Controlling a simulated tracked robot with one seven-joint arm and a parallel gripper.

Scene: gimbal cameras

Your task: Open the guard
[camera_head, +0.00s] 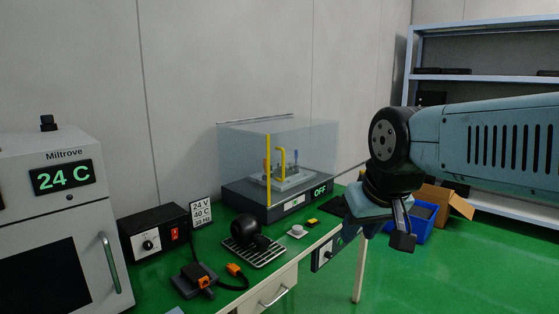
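The guard (240,150) is a clear box-shaped cover over a dark grey base (245,197) on the green bench. It is down on the base and looks closed. A yellow upright strip (268,170) runs along its near edge. A yellow bent bar (281,158) and a small fixture (290,178) show at or behind the clear panels. The base's display reads OFF (320,191). My gripper (385,236) hangs to the right of the guard, apart from it, near the bench's right edge. One dark fingertip shows clearly; the finger gap is unclear.
A Miltrove oven (60,215) reading 24 C stands at left, with a black control box (155,232) beside it. A dark round object (245,229) on a rack, orange-ended connectors (205,281) and small buttons (298,231) lie before the guard. Shelving and boxes stand at right.

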